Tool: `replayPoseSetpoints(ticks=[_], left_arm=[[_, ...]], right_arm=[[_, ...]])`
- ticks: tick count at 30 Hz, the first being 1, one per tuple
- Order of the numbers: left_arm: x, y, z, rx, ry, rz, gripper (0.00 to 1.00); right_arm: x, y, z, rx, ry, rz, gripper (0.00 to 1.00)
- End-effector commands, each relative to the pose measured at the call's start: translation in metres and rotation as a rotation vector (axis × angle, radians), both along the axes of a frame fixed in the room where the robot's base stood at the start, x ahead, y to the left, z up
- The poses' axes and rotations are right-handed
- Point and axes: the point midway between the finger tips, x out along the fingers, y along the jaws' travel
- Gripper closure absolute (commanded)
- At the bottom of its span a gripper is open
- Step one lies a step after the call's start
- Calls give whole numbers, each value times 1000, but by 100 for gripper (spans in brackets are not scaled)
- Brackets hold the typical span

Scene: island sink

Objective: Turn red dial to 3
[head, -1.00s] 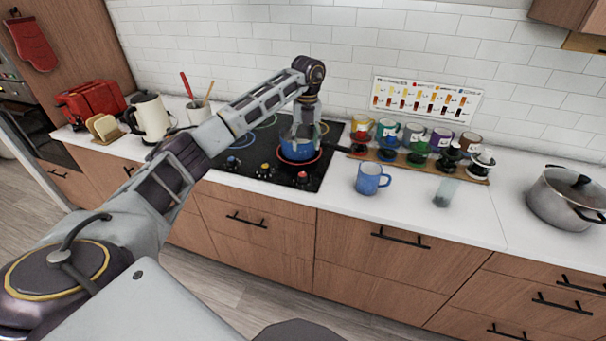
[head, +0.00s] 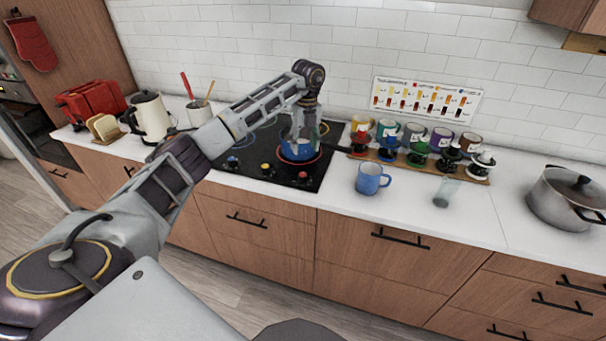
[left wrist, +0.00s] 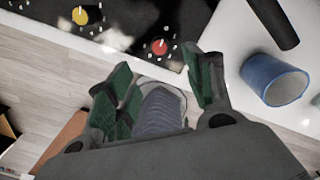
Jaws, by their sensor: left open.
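The red dial (head: 303,175) is at the right end of the row of dials on the front edge of the black cooktop (head: 233,180). The left wrist view shows it too (left wrist: 159,47), with light marks around it, just beyond my fingertips. I cannot read its setting. My left gripper (head: 298,136) overlaps the blue pot in the head view. In the left wrist view its two green-padded fingers (left wrist: 160,72) are apart, with nothing held between them and no contact with the dial visible. My right gripper is not in view.
A yellow dial (head: 265,167) is left of the red one. A blue pot (head: 296,154) stands on the right front burner. A blue mug (head: 370,179) and a clear glass (head: 445,193) stand on the counter to the right. Drawers are below.

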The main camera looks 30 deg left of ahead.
Motion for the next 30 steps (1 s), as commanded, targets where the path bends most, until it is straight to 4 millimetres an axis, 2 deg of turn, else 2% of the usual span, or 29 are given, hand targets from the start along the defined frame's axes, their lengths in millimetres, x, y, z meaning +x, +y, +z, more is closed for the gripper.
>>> replayPoseSetpoints(ticks=[15,30], left_arm=[[-2,2,-61,0,1,0,48],[-4,3,-120,-1,1,0,48]], right_arm=[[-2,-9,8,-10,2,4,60],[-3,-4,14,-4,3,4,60]])
